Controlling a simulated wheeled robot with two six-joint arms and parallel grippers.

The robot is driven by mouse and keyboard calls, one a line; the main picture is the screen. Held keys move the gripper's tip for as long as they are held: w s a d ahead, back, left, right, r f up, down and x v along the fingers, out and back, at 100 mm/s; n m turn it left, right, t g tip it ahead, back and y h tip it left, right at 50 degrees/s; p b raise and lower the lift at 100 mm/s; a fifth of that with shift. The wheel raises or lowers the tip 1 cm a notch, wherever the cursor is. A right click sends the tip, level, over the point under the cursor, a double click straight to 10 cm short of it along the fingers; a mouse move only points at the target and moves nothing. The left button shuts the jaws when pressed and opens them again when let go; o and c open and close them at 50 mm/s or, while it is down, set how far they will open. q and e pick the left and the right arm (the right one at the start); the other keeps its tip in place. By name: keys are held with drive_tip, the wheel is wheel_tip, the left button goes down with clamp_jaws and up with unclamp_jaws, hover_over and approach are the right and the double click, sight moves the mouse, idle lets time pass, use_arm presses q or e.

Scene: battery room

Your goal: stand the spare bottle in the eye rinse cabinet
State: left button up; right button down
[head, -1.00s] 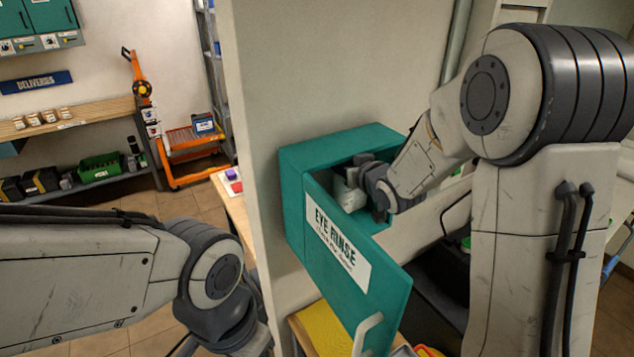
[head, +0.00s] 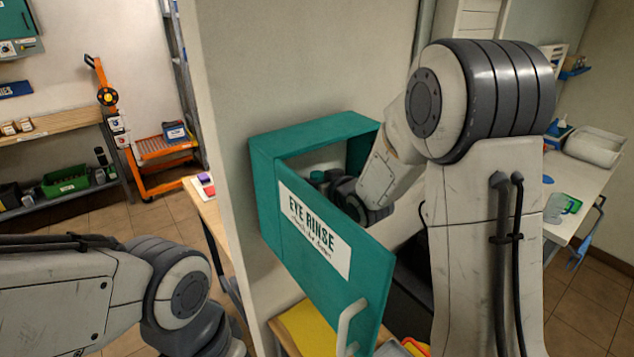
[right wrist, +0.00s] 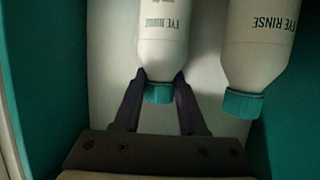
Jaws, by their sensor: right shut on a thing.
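The eye rinse cabinet (head: 262,190) is a teal box on the wall, its labelled door (head: 335,255) swung open toward me. My right gripper (head: 325,180) reaches into it, partly hidden by the door and my wrist. In the right wrist view my right gripper (right wrist: 160,78) is shut on the spare bottle (right wrist: 163,35), a white bottle with a teal cap, near its cap end. A second white bottle (right wrist: 255,50) is beside it on the right, with a gap between them. The held bottle's base is out of view, so contact with the shelf cannot be told. My left gripper is out of view.
The door handle (head: 350,325) sticks out at the door's lower edge. A yellow surface (head: 308,325) lies below the cabinet. In the right wrist view, teal cabinet walls (right wrist: 45,80) stand close on both sides. An orange cart (head: 160,150) stands far back left.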

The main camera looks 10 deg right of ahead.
drive_tip(key=c, duration=0.7)
unclamp_jaws()
drive_tip(key=shift+a+f, duration=0.15)
drive_tip(key=shift+a, duration=0.1)
drive_tip(key=shift+o, duration=1.2)
drive_tip(key=shift+d, duration=0.15)
drive_tip(key=shift+r, duration=0.2)
drive_tip(key=shift+s, duration=0.2)
drive_tip(key=b+v, duration=0.1)
drive_tip(key=v, duration=1)
drive_tip(key=shift+s+r+b, duration=0.2)
drive_tip(key=shift+s+b, duration=0.05)
drive_tip(key=shift+b, duration=0.1)
drive_tip(key=shift+d, duration=0.15)
